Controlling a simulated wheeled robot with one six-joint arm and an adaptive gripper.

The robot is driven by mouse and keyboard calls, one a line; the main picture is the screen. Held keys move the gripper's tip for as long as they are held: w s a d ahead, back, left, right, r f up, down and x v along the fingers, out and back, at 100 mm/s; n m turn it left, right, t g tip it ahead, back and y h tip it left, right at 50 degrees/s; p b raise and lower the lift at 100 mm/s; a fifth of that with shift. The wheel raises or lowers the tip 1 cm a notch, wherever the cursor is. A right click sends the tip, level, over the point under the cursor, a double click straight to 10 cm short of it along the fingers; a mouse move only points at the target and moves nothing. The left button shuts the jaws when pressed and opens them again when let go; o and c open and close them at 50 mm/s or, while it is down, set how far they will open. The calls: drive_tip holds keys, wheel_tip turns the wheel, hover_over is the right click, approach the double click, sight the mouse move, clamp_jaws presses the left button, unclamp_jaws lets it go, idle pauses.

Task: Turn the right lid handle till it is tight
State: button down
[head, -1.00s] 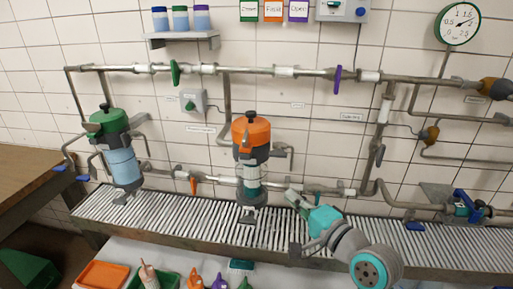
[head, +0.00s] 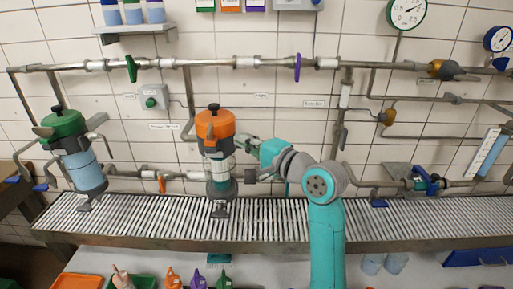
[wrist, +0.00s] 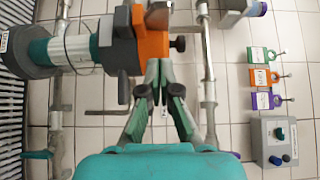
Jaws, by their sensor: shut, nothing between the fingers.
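The right filter housing has an orange lid (head: 214,124) with a black knob on top, and stands upright above the slatted bench. My gripper (head: 242,140) is at the lid's right side. In the wrist view my gripper (wrist: 157,66) has its fingertips together, close beside the lid; whether they touch it I cannot tell.
A green-lidded housing (head: 63,124) stands at the left. Pipes with a purple valve handle (head: 297,67) run along the tiled wall behind. A pipe (wrist: 207,80) runs close to the right of my fingers in the wrist view. The slatted bench (head: 150,218) is largely clear.

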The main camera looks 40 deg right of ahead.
sight(212, 133)
drive_tip(key=shift+w+a, duration=1)
drive_tip(key=shift+w, duration=0.15)
drive_tip(key=shift+w+a, duration=0.95)
drive_tip(key=shift+w, duration=0.2)
